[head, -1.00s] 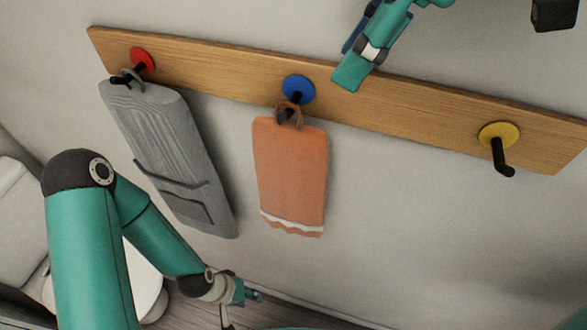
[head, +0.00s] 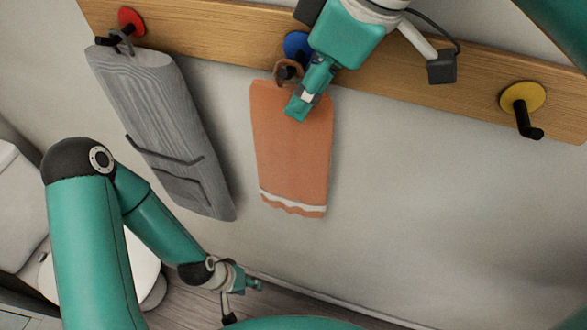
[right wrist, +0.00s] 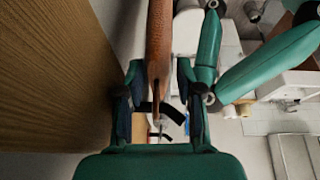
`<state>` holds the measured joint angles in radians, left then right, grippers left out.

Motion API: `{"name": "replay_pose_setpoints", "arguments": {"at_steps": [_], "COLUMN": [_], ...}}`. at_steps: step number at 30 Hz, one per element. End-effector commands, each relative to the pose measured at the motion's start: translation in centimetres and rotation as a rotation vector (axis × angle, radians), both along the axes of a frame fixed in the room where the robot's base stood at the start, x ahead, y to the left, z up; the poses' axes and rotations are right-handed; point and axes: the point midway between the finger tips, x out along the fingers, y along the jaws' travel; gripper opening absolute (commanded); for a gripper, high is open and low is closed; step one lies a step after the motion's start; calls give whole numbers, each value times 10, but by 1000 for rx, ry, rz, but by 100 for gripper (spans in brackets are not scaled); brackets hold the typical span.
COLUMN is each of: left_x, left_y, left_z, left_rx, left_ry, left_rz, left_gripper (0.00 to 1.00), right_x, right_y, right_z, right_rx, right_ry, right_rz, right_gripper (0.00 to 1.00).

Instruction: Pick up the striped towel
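The orange towel with a white stripe near its hem (head: 291,160) hangs by a brown loop from the blue hook (head: 298,45). My right gripper (head: 299,106) is at the towel's upper right part, just below the hook. In the right wrist view the towel (right wrist: 160,45) shows edge-on between the two spread fingers of my right gripper (right wrist: 158,98), with gaps visible on both sides. My left gripper (head: 250,285) is low, near the floor, away from the towel; its finger opening is too small to judge.
A grey apron-like cloth with a pocket (head: 160,120) hangs from the red hook (head: 131,22) to the left. The yellow hook (head: 523,98) on the right is empty. The wooden hook board (head: 200,30) and pale wall (head: 430,190) are close behind the towel.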

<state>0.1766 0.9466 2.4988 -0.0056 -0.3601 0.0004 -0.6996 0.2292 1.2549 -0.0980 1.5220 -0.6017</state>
Motion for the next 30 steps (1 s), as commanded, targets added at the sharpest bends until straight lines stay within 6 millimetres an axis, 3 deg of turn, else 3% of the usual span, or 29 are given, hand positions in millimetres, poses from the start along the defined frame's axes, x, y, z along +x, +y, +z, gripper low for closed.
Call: {"name": "replay_pose_setpoints", "arguments": {"at_steps": [6,15,22,30], "left_x": [0,0,0,0], "left_y": [0,0,0,0], "left_z": [-4,-4,-4,-4], "left_rx": [0,0,0,0], "left_ry": [0,0,0,0], "left_rz": [0,0,0,0], "left_gripper": [40,40,40,40], "right_x": [6,7,7,7], "right_y": [10,13,13,13], "right_z": [-28,-32,-32,-31], "right_rx": [-2,0,-1,0], "right_ry": [1,1,1,0], "right_rz": [0,0,1,2], "right_gripper": [36,36,0,0]}}
